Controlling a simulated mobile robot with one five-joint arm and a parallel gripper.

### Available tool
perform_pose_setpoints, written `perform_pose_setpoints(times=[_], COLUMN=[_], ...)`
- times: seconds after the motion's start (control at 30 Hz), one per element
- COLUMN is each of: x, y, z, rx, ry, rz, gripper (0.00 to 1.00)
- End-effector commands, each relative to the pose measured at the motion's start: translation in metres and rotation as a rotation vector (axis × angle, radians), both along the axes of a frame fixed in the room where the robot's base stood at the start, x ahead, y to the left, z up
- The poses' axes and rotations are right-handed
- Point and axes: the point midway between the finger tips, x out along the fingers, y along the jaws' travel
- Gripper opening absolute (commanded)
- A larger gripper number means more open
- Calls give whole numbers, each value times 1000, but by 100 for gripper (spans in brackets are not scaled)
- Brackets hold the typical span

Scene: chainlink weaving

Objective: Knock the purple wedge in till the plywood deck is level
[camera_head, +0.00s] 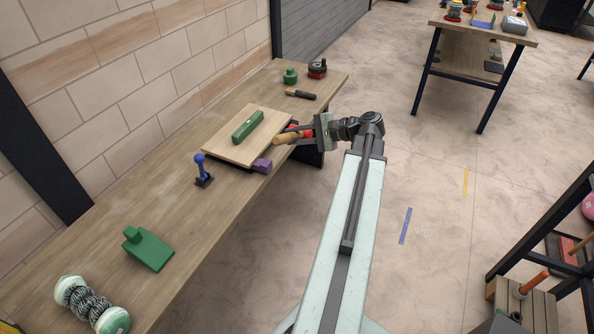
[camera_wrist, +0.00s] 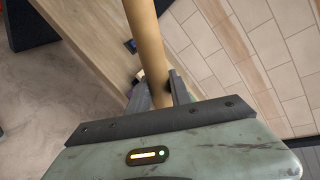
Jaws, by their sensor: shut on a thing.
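The pale plywood deck (camera_head: 228,142) rests on the wooden workbench, with a green block like a spirit level (camera_head: 247,125) on top. Its tilt is too small to judge. The purple wedge (camera_head: 262,166) sits at the deck's near right edge, partly sticking out. My gripper (camera_head: 303,130) is just right of the deck and beyond the wedge. It is shut on a tan wooden handle (camera_head: 287,138), which also shows between the fingers in the wrist view (camera_wrist: 150,50). Red parts (camera_head: 307,134) show by the fingers; the tool's head is mostly hidden. The handle is apart from the wedge.
On the workbench (camera_head: 190,225) stand a blue-handled clamp-like tool (camera_head: 201,170), a green block (camera_head: 148,249) and a spring-like roller (camera_head: 92,305) nearer me. A dark-handled tool (camera_head: 301,94), green piece (camera_head: 290,76) and red-black piece (camera_head: 317,69) lie beyond the deck.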

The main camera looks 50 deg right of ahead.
Motion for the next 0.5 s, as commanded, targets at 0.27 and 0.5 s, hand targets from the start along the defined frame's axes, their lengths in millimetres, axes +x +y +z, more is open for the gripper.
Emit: perform_pose_setpoints(times=[0.27,0.5], x=[-4,-15], y=[-1,0], z=[-73,-136], rx=[209,498], ry=[35,103], rz=[-11,-10], gripper=[0,0])
